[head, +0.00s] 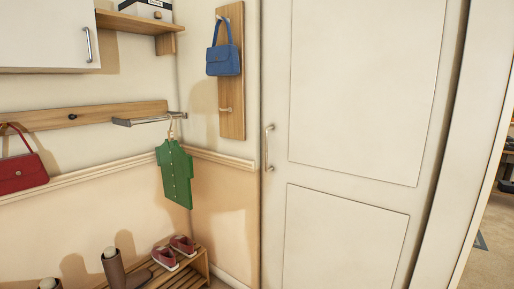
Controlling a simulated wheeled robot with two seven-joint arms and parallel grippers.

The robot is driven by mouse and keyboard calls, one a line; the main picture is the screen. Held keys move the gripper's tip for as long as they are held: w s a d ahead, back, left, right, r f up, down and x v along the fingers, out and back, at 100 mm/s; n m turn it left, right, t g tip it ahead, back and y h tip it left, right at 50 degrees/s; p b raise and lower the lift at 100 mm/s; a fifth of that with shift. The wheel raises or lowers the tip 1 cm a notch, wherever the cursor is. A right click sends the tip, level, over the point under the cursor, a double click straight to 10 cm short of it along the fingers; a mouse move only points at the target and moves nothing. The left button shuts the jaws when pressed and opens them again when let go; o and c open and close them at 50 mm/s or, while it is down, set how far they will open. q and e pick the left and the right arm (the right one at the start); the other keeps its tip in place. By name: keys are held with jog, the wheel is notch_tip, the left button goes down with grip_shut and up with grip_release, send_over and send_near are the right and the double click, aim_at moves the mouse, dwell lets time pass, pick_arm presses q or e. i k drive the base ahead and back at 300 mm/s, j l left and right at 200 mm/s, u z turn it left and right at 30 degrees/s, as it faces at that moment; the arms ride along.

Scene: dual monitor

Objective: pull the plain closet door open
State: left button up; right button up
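The plain closet door (355,215) is a cream door with two recessed panels, filling the middle right of the head view. It looks shut. Its vertical metal handle (267,148) is on the door's left side, about mid-height in the picture. Neither of my grippers is in view, and nothing touches the handle.
A white cabinet (40,38) hangs at upper left. A blue bag (223,60), a green shirt (176,175) and a red bag (22,172) hang on the walls. A slatted bench (190,270) with red shoes (166,258) stands below. An opening (490,235) shows at far right.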

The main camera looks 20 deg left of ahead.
aim_at(358, 97)
jog(key=i+j+u, duration=0.1)
jog(key=i+u, duration=0.5)
jog(key=u, duration=0.15)
jog(key=i+u, duration=0.4)
jog(key=i+l+u, duration=0.15)
jog(key=u, duration=0.25)
jog(key=i+j+u, duration=0.2)
jog(key=i+u, duration=0.15)
jog(key=i, duration=0.3)
jog(key=i+u, duration=0.3)
jog(key=i, duration=0.35)
